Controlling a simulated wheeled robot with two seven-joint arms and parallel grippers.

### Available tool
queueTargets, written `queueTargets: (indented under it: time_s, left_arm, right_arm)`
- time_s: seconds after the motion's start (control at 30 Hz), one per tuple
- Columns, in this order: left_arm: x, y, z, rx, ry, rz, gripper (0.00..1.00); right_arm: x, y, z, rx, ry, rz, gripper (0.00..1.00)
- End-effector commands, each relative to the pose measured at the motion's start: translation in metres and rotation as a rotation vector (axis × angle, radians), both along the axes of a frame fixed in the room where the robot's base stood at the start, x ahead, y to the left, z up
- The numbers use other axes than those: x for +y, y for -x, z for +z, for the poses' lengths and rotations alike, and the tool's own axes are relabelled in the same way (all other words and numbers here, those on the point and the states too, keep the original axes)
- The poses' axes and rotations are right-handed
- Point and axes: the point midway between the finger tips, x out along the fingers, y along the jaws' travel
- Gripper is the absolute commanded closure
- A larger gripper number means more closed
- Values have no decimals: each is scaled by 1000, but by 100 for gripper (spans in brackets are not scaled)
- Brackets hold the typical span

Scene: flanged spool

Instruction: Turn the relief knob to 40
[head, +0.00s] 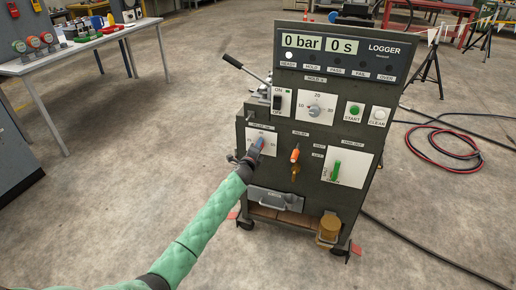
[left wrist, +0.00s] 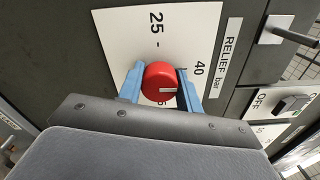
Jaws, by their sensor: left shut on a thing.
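The relief knob (left wrist: 159,80) is a round red knob in the left wrist view, on a white dial plate (left wrist: 117,30). The plate carries 25, 40 and a partly hidden number below the knob. A short white mark on the knob points right in that view, roughly to the 40 side; its exact reading is unclear. The blue fingers of my left gripper (left wrist: 161,88) are shut on the knob, one on each side. In the head view my left gripper (head: 257,146) covers the knob and part of its plate (head: 272,137). My right gripper is not in view.
The dark test cart (head: 236,129) also carries a hold dial (head: 315,107), an orange-handled valve (head: 295,155), a green lever (head: 336,170) and a drawer (head: 283,200). Its display (head: 321,44) reads 0 bar and 0 s. A hose (head: 444,142) lies right; a table (head: 80,48) stands left.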

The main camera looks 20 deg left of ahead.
Motion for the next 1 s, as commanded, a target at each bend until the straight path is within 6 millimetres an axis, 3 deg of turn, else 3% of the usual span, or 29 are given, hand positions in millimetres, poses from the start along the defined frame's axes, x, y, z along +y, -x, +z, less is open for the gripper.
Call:
queueTargets:
  time_s: [0.5, 0.53, 0.63, 1.0]
  left_arm:
    - [0, 0, -2, 3, 21, 1, 88]
    - [0, 0, -2, 3, 21, 1, 63]
    - [0, 0, -1, 3, 20, 1, 43]
    - [1, 4, -1, 2, 20, 0, 43]
  right_arm:
    - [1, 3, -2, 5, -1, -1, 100]
    - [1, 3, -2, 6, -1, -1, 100]
    - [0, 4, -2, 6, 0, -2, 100]
    - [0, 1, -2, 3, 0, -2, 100]
